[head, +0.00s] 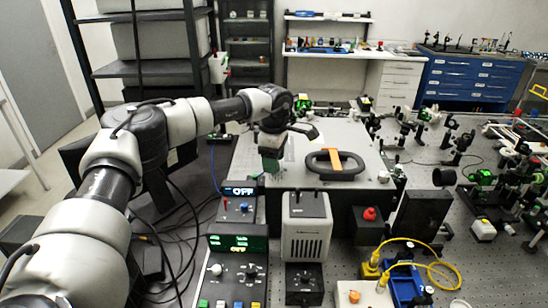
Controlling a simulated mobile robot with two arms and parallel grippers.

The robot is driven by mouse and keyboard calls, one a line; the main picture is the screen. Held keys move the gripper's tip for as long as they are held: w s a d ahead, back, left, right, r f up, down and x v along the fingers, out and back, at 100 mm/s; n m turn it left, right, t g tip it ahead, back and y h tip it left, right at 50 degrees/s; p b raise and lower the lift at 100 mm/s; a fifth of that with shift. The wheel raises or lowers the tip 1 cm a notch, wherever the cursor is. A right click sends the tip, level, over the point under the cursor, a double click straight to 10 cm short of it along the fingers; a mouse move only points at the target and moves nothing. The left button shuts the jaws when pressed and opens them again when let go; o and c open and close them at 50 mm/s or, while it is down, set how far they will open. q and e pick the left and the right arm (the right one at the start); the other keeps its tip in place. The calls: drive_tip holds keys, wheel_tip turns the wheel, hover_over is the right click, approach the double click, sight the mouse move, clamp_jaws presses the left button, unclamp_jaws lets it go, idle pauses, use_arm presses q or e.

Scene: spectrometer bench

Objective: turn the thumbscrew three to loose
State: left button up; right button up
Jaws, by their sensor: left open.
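A light grey box lid (335,135) with a black loop handle (336,166) and an orange strip lies on the bench. A small pale knob (383,177), which looks like a thumbscrew, sits at the lid's front right corner. I see no number that tells which thumbscrew is three. My left gripper (270,168) points down over the lid's front left corner, left of the handle. It is open, and its wrist and fingers hide that corner. I cannot tell whether the fingers touch anything there. My right gripper is out of view.
In front of the lid stand a display unit (238,243), a white vented box (306,228) and a red button (369,213). Yellow cables (433,265) loop at the front right. Several optics mounts crowd the bench on the right. Black cables lie at the left.

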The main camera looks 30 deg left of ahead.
use_arm(q)
drive_tip(key=shift+f, duration=0.35)
drive_tip(key=c, duration=0.9)
